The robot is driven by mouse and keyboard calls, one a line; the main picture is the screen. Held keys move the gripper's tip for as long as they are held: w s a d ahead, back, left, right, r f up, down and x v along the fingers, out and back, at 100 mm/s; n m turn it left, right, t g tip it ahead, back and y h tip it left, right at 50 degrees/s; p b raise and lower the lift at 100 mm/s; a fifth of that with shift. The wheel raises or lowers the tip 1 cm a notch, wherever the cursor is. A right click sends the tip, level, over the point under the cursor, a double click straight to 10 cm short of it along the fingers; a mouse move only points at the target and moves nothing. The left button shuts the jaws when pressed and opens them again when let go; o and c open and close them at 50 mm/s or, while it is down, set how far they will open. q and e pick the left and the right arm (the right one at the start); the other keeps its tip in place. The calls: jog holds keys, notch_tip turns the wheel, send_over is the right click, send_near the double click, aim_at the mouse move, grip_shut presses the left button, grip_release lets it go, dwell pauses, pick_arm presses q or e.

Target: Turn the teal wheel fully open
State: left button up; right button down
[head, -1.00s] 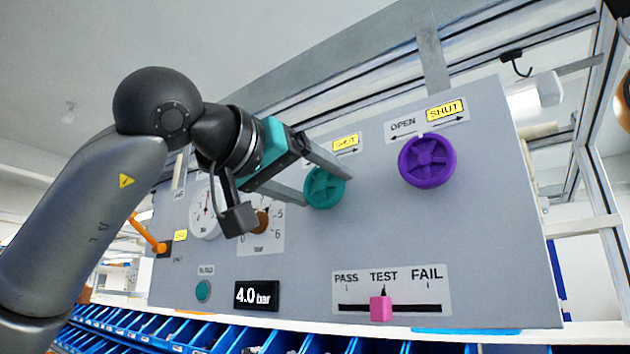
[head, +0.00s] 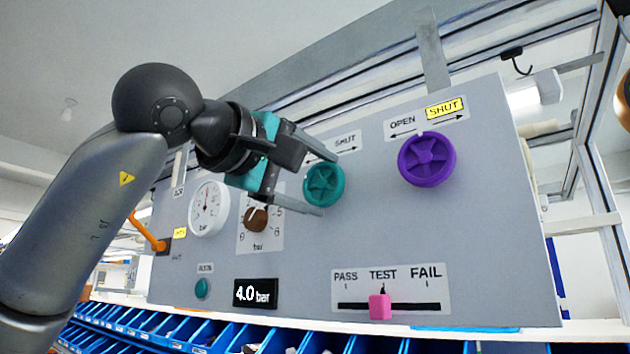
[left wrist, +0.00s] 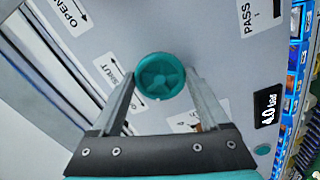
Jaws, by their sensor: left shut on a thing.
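The teal wheel (head: 324,185) is mounted on the grey panel, left of the purple wheel. It also shows in the left wrist view (left wrist: 160,76), between the two fingers. My left gripper (head: 322,182) is shut on the teal wheel, with one finger above and one below its rim in the head view. In the left wrist view, the gripper (left wrist: 160,80) has a finger on each side of the wheel. The label above the wheel (head: 345,142) reads SHUT and its highlight is not visible; its left part is hidden behind the gripper. My right gripper is not in view.
The panel (head: 480,240) also carries a purple wheel (head: 427,159), a pink slider (head: 380,307), a brown knob (head: 256,219), a white gauge (head: 209,209), a 4.0 bar display (head: 255,293), a teal button (head: 202,288) and an orange lever (head: 148,232). Blue bins (head: 140,327) line the bottom.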

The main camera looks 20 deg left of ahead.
pick_arm(q)
jog(key=n+b, duration=0.1)
jog(key=n, duration=0.5)
jog(key=shift+n, duration=0.3)
jog(key=n+b, duration=0.1)
jog(key=n, duration=0.4)
jog(key=n+b, duration=0.1)
jog(key=n, duration=0.5)
jog(key=shift+n+b, duration=0.35)
jog(key=shift+n, duration=0.05)
jog(key=n+b, duration=0.1)
jog(key=n, duration=0.4)
jog(key=shift+n, duration=0.3)
jog(key=shift+a, duration=0.1)
jog(key=o, duration=1.2)
jog(key=shift+r, duration=0.1)
jog(key=shift+o, duration=0.2)
